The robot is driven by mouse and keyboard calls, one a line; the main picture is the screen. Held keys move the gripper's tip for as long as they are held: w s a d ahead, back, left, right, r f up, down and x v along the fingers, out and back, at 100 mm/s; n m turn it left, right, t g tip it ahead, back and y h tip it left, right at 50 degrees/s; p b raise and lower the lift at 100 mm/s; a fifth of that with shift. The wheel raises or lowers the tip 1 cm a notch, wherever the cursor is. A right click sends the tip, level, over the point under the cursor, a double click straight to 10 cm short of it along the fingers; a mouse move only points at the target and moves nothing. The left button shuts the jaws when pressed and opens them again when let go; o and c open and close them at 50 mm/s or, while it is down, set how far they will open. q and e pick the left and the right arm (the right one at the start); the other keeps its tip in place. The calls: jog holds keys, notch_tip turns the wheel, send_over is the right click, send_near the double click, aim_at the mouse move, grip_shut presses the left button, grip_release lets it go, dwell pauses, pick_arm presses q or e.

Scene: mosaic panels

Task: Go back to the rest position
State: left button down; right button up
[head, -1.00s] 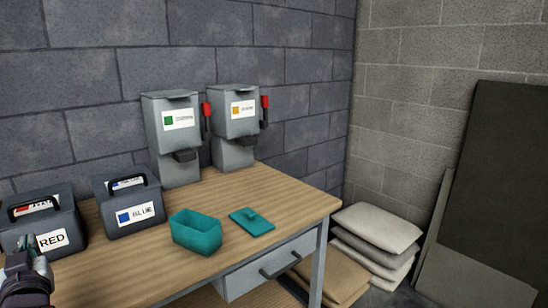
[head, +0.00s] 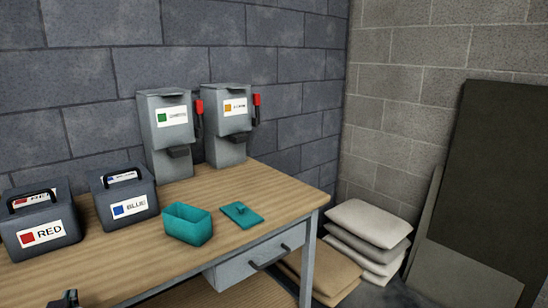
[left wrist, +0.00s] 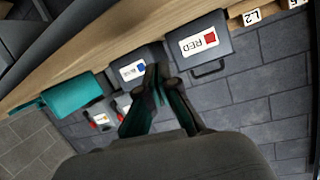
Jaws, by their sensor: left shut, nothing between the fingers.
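My left gripper (head: 68,298) shows only as a dark tip at the bottom left edge of the head view, low in front of the wooden table (head: 230,195). In the left wrist view its fingers (left wrist: 158,78) are together with nothing between them, and the view is roughly upside down. The fingers appear in front of the blue-labelled bin (left wrist: 130,62) there; I cannot tell the distance, but the head view puts the gripper apart from the bins. My right gripper is not in view.
On the table stand a RED bin (head: 45,225), a BLUE bin (head: 125,205), an open teal box (head: 188,226) and its teal lid (head: 240,217). Two grey dispensers (head: 166,135) (head: 225,125) stand against the wall. Sacks (head: 370,235) lie stacked to the right.

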pick_arm(q)
jog(key=s+d+f+m+g+h, duration=0.2)
jog(key=s+d+f, duration=0.25)
jog(key=f, duration=0.25)
jog(key=s+d+f+m+g+h, duration=0.2)
jog(key=s+d+f+h, duration=0.15)
jog(key=d+f, duration=0.35)
jog(key=s+d+f+m+g+h, duration=0.1)
jog(key=s+d+f+g, duration=0.25)
jog(key=s, duration=0.45)
jog(key=s+d+f+m+g+h, duration=0.2)
jog(key=s+d+f, duration=0.3)
jog(key=s, duration=0.2)
notch_tip(320, 180, down, 25)
jog(key=s+g+p, duration=0.1)
jog(key=s+p, duration=0.1)
jog(key=p, duration=0.2)
jog(key=s+a+f+g+p, duration=0.1)
jog(key=s+a+f, duration=0.2)
jog(key=s+f, duration=0.8)
jog(key=s, duration=0.4)
jog(key=shift+s+f+p, duration=0.2)
jog(key=shift+p, duration=0.15)
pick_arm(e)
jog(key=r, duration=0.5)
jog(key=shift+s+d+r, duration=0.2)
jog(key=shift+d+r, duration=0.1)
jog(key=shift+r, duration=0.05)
